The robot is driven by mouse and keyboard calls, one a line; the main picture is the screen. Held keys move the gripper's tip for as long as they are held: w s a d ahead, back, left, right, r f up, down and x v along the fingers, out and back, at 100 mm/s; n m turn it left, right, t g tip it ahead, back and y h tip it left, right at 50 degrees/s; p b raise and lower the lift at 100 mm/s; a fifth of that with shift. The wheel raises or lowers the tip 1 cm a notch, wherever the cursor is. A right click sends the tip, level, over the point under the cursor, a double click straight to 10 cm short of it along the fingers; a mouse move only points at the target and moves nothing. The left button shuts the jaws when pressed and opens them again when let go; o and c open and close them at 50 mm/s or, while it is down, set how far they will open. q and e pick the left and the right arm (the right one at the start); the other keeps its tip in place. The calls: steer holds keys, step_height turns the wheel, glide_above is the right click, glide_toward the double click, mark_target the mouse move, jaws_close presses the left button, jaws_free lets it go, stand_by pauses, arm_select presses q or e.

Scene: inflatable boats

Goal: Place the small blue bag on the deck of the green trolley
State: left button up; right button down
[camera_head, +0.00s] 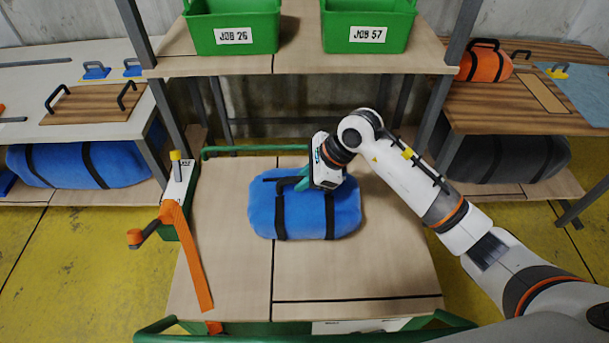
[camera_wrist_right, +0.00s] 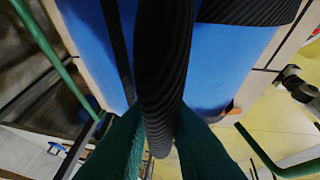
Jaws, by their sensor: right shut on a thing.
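The small blue bag (camera_head: 340,212) with black straps is over the wooden deck (camera_head: 380,270) of the green trolley (camera_head: 240,150). I cannot tell for sure whether its underside touches the deck. My right gripper (camera_head: 300,184) is at the bag's top and is shut on its black handle. The right wrist view shows the teal fingers (camera_wrist_right: 162,135) on either side of the black handle (camera_wrist_right: 163,60), with the blue bag (camera_wrist_right: 228,62) beyond. My left gripper is not in view.
An orange strap (camera_head: 191,255) lies along the deck's left side, near a green-and-white box (camera_head: 180,190). A shelf with green bins (camera_head: 234,30) stands behind. A larger blue bag (camera_head: 80,164) lies under the left bench. The deck's front and right are clear.

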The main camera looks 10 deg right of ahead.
mark_target(306, 190)
steer(key=shift+w+f+p, duration=0.1)
steer(key=shift+f+p, duration=0.2)
steer(key=shift+f, duration=2.1)
steer(key=c, duration=1.4)
jaws_free()
steer(key=shift+f, duration=0.15)
steer(key=shift+o, duration=0.2)
steer(key=b+v, duration=0.1)
steer(key=v, duration=1.1)
steer(key=shift+b, duration=0.3)
